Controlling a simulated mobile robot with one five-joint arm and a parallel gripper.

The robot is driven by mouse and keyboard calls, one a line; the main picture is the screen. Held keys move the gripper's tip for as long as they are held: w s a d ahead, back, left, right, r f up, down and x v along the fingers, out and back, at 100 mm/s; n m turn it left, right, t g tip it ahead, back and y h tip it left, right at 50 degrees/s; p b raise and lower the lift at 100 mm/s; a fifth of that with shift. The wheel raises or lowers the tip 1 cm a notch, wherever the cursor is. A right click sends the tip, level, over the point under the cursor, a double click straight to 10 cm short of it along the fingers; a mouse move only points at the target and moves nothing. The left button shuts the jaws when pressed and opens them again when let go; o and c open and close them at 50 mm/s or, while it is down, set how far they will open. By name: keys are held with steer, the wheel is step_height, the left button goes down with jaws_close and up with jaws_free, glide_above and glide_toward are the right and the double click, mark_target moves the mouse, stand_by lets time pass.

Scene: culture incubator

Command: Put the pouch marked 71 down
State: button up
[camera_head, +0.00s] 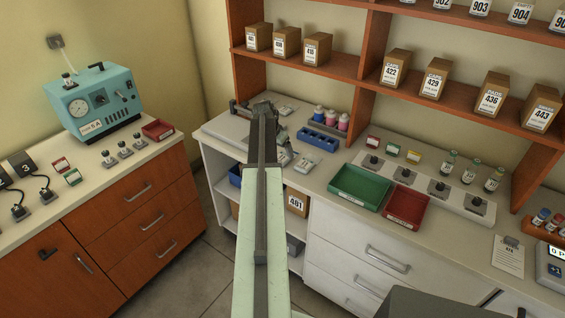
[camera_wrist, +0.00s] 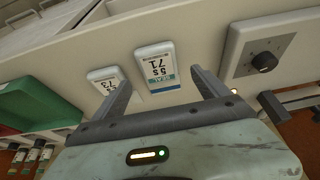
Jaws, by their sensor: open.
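In the wrist view the pouch marked 71 (camera_wrist: 156,66), white with a blue stripe, lies flat on the pale counter, its print upside down. My gripper (camera_wrist: 160,80) is open, with one finger on each side of the near part of this pouch. I see a gap beside the fingers, and they do not close on it. In the head view my gripper (camera_head: 266,108) is over the back counter, mostly hidden by my own arm. Small pale pouches (camera_head: 305,161) lie there to its right, too small to read.
A second pouch marked 73 (camera_wrist: 103,79) lies close beside, left in the wrist view. A white device with a black knob (camera_wrist: 261,55) stands on the right there.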

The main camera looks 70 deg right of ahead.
mark_target(283, 156)
steer(key=b+x, duration=0.3)
steer(key=x, duration=0.1)
steer(key=shift+f, duration=0.3)
steer(key=shift+r, duration=0.2)
steer(key=shift+f, duration=0.15)
steer(key=c, duration=1.6)
steer(key=shift+r+p, duration=0.55)
steer(key=shift+r, duration=0.05)
step_height(283, 156, up, 3)
steer(key=p, duration=0.3)
steer(key=shift+r, duration=0.25)
steer(key=s+a, duration=0.2)
steer(key=a, duration=0.3)
steer(key=s+a, duration=0.2)
steer(key=a, duration=0.3)
steer(key=s+a+p, duration=0.1)
steer(key=s+a, duration=0.1)
steer(key=a, duration=0.3)
steer(key=shift+r, duration=0.3)
